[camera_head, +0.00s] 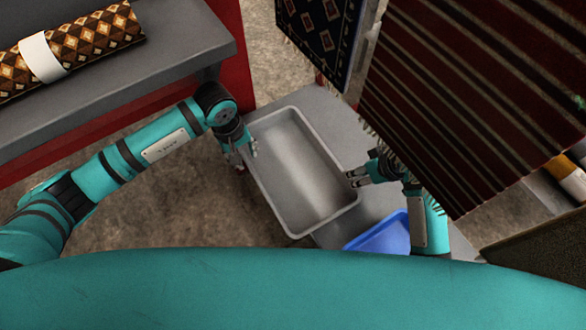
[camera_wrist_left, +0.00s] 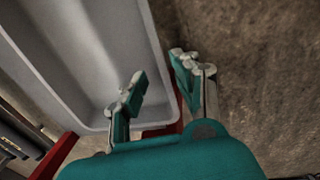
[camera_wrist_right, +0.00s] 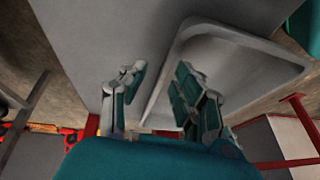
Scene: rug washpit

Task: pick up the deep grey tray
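The deep grey tray (camera_head: 297,168) is empty and lies on a grey table in the middle of the head view. My left gripper (camera_head: 241,156) is at its left wall. In the left wrist view, the open fingers (camera_wrist_left: 160,85) straddle the tray's rim, one over the inside and one outside. My right gripper (camera_head: 352,179) is at the right wall. In the right wrist view its fingers (camera_wrist_right: 155,85) are apart, with the tray's rim (camera_wrist_right: 165,75) running between them. I cannot tell whether any finger touches the wall.
A blue tray (camera_head: 385,238) sits on the grey table (camera_head: 350,130), close to the grey one and partly hidden by my right arm. A striped rug (camera_head: 470,90) and a dark blue rug (camera_head: 322,30) hang at the right and back. A rolled rug (camera_head: 95,38) lies on a grey bench at left.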

